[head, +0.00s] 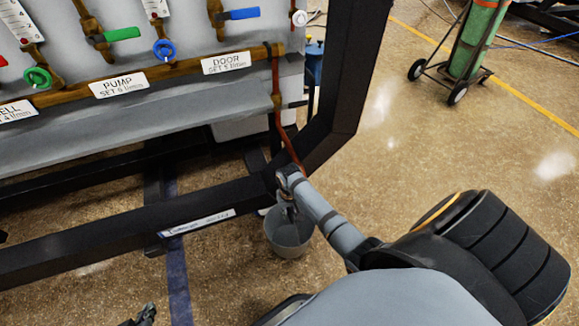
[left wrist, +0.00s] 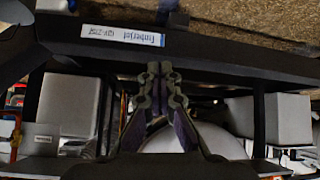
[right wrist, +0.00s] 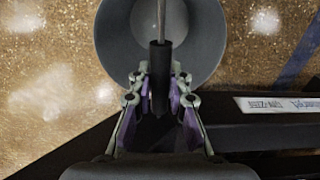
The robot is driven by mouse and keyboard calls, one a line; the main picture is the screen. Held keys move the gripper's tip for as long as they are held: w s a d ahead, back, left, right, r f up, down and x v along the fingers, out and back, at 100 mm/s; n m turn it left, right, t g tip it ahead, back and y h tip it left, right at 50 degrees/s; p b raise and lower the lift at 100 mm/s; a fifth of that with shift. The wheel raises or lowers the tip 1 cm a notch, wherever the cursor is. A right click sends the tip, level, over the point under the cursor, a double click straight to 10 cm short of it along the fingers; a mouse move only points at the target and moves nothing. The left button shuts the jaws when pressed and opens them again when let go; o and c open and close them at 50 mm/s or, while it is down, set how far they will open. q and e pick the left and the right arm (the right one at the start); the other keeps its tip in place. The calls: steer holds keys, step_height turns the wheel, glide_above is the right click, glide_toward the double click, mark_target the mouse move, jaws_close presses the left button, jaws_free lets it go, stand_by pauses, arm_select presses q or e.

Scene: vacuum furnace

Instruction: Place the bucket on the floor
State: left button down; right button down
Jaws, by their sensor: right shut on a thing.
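The grey bucket (head: 289,236) shows in the head view just below the corner of the black frame, with floor around it. In the right wrist view I look down into the open bucket (right wrist: 205,50). My right gripper (head: 287,197) is shut on the dark grip of its handle (right wrist: 160,65), above the bucket. I cannot tell whether the bucket's base touches the floor. My left gripper (head: 142,318) is at the bottom edge of the head view. In the left wrist view its fingertips (left wrist: 160,72) are together with nothing between them.
The black frame beam (head: 110,235) runs right beside the bucket. Above it is a panel with a brown pipe (head: 160,75), coloured valve handles and a hanging reddish hose (head: 277,115). A green cylinder on a cart (head: 480,40) stands at the upper right. Floor at the right is clear.

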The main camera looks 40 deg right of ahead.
steer(key=shift+f+b, duration=1.1)
steer(key=shift+b, duration=0.1)
arm_select(q)
steer(key=w+r+t, duration=0.5)
steer(key=r, duration=0.4)
steer(key=w+a+r+t, duration=0.1)
steer(key=w+r+t, duration=0.4)
steer(key=r, duration=0.4)
steer(key=shift+r, duration=0.35)
arm_select(e)
steer(key=shift+f, duration=0.1)
steer(key=c, duration=1.3)
jaws_free()
